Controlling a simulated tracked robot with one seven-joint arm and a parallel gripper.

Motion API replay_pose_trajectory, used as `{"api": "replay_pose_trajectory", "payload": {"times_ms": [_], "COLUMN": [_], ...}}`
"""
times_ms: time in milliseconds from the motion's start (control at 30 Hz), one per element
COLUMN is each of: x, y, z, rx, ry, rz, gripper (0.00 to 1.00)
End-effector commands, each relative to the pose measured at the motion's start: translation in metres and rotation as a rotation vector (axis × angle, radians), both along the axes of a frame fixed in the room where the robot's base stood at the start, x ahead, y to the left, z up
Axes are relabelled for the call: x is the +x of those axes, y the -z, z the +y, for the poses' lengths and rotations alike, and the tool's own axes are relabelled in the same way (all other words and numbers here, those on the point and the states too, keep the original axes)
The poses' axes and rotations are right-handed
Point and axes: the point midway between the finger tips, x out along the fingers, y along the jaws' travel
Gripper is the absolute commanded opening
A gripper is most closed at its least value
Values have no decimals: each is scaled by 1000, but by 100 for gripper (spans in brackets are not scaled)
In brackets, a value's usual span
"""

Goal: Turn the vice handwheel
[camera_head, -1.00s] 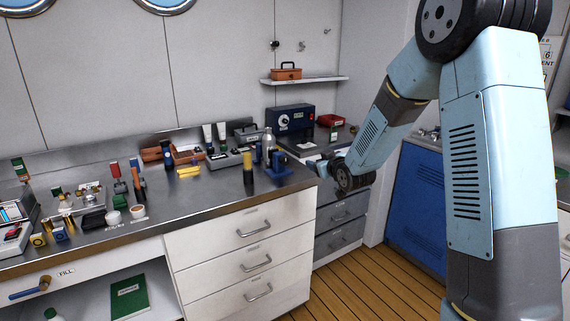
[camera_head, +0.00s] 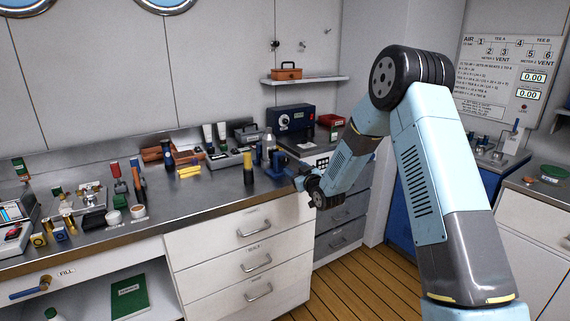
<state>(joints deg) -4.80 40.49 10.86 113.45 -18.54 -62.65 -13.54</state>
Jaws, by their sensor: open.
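The small blue vice (camera_head: 279,164) stands on the steel counter near its right front corner. Its handwheel is too small and too covered by my gripper to make out clearly. My gripper (camera_head: 301,181) is at the counter's right edge, just right of and slightly below the vice in the picture. It is open. I cannot tell whether its fingers touch the vice or its handwheel.
A yellow-and-black bottle (camera_head: 248,168) stands just left of the vice. Several bottles and tools crowd the back of the steel counter (camera_head: 205,200). White drawers (camera_head: 235,262) are below. A dark blue box with a dial (camera_head: 289,120) stands behind. Wooden floor (camera_head: 345,290) is clear.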

Motion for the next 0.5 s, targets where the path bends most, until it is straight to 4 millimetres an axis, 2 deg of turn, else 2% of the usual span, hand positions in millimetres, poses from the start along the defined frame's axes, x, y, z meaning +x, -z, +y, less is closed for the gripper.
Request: {"api": "replay_pose_trajectory", "payload": {"times_ms": [200, 500], "x": [34, 64], "y": [0, 0], "z": [20, 36], "rx": [0, 0], "ry": [-1, 0], "rz": [-1, 0], "gripper": [63, 63]}}
